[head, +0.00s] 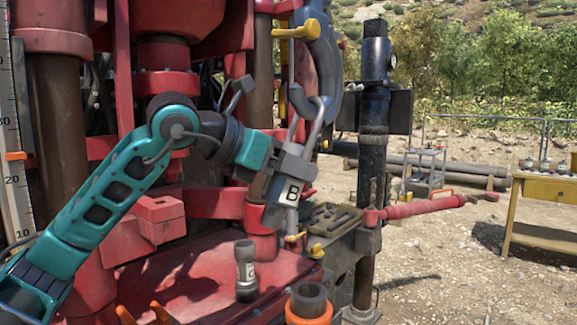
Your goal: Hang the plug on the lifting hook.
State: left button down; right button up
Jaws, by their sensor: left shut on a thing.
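The plug (284,190) is a grey body with a white label "B" and a long metal bail (316,122) rising from it. My left gripper (284,171), on the teal arm from the left, is shut on the plug's upper part and holds it tilted, above the red deck. The lifting hook (327,62) is blue-grey and curved, with yellow parts at its upper left. The bail's top overlaps the hook's lower curve in the head view. I cannot tell whether it is seated in the hook or only in front of it. My right gripper is not in view.
A second grey piece marked "C" (246,272) stands on the red deck (180,275). An orange-collared pipe (309,301) is at the bottom. A tool tray (334,219), a red arm-like tool (415,208) and a black post (373,130) lie right. A yellow table (545,190) stands farther off.

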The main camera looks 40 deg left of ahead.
pick_arm(q)
jog(key=shift+r, duration=0.1)
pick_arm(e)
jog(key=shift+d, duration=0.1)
pick_arm(q)
jog(key=shift+c, duration=0.9)
grip_release()
jog(key=shift+f, duration=0.3)
jog(key=b+v, duration=0.3)
jog(key=v, duration=1)
jog(key=shift+r+b, duration=0.2)
jog(key=shift+b, duration=0.1)
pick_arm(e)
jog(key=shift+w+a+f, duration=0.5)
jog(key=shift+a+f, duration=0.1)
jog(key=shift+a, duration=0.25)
pick_arm(q)
jog(key=shift+s+d, duration=0.1)
